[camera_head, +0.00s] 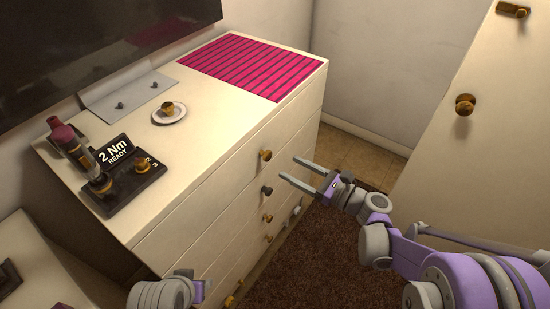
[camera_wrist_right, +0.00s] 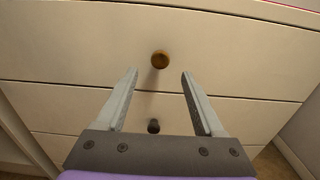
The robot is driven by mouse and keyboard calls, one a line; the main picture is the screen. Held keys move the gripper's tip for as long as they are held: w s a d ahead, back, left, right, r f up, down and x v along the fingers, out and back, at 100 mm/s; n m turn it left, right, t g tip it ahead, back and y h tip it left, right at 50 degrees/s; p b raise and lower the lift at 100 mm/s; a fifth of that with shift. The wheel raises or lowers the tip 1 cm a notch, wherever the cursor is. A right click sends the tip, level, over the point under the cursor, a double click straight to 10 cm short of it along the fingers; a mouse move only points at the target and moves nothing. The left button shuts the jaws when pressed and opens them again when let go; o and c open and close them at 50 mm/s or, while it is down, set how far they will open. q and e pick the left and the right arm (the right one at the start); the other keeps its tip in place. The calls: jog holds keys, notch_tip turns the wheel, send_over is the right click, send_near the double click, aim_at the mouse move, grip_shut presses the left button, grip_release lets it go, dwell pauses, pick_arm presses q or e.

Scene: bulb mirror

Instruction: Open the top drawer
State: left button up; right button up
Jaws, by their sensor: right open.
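The top drawer (camera_head: 240,172) of the cream dresser is closed, its front (camera_wrist_right: 80,50) flush with the others. Its round brass knob (camera_head: 265,155) stands out from the front, and it also shows in the right wrist view (camera_wrist_right: 160,60), roughly centred between and beyond the fingertips. My right gripper (camera_head: 290,169) is open and empty, just right of the knob in the head view, its two fingers pointing at the dresser front. It also shows in the right wrist view (camera_wrist_right: 160,75). It appears apart from the knob. Part of my left arm shows at the bottom; its fingers are out of view.
A dark knob (camera_head: 266,191) sits on the drawer below, with more knobs lower down. On the dresser top are a pink striped mat (camera_head: 255,65), a saucer with a brass knob (camera_head: 168,108) and a screwdriver stand (camera_head: 120,188). A door (camera_head: 460,140) stands at right.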

aim_at(270, 156)
jog(key=x, duration=0.7)
grip_shut()
dwell(1.3)
